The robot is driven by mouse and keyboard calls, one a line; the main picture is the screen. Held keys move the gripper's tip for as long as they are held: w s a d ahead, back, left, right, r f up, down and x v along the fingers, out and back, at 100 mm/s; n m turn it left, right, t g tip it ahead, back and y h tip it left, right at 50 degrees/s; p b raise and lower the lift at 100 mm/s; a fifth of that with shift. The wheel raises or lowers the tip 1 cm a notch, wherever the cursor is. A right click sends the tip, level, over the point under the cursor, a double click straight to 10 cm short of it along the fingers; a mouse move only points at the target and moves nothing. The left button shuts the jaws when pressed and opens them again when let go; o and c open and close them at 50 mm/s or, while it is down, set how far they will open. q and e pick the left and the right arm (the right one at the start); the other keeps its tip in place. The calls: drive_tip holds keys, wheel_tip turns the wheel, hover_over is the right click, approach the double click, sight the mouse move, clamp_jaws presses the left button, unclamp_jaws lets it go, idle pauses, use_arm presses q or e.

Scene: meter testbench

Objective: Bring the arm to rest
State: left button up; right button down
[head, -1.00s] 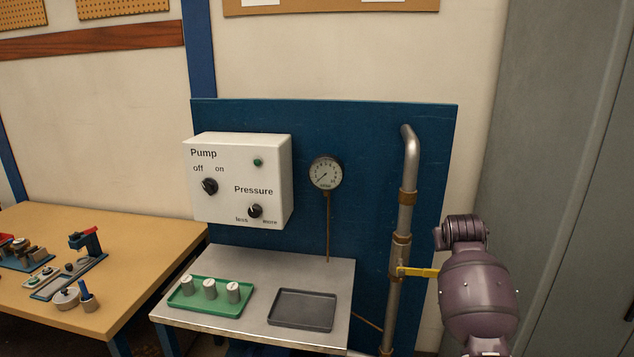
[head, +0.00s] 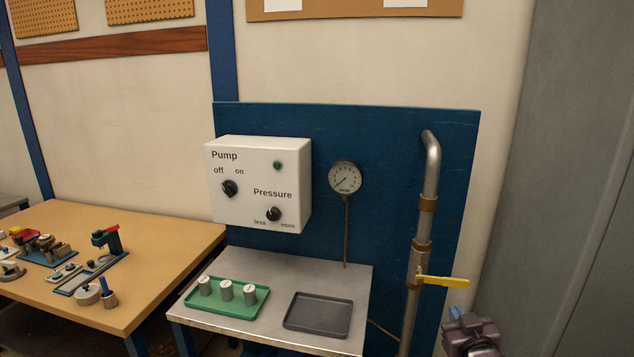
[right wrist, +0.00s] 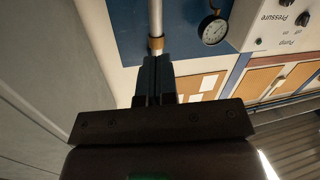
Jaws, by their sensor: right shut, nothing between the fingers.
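My right arm shows at the lower right of the head view, with the right gripper (head: 459,313) partly in view just below the yellow valve handle (head: 443,281). In the right wrist view the gripper's dark fingers (right wrist: 155,62) are closed together and empty. The metal pipe (right wrist: 155,18) lies beyond their tips. The handle sticks out to the right from the vertical pipe (head: 418,233), and I see a gap between it and the gripper. My left gripper is in neither view.
A pump box (head: 259,183) and a gauge (head: 345,177) are on the blue panel (head: 390,130). A green tray (head: 251,309) with three grey cylinders and an empty dark tray (head: 318,316) sit on the metal table (head: 300,264). A grey cabinet (head: 580,150) stands at the right.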

drive_tip(key=s+f+g, duration=0.2)
drive_tip(key=s+f, duration=0.8)
drive_tip(key=s, duration=0.4)
drive_tip(key=s+a+f+g+b, duration=0.1)
drive_tip(key=s+f+g, duration=0.2)
drive_tip(key=s+f, duration=0.8)
drive_tip(key=s, duration=0.3)
drive_tip(key=shift+s+a+f+m, duration=0.15)
drive_tip(key=shift+f+m, duration=0.1)
drive_tip(key=shift+m, duration=0.05)
drive_tip(key=shift+a, duration=0.15)
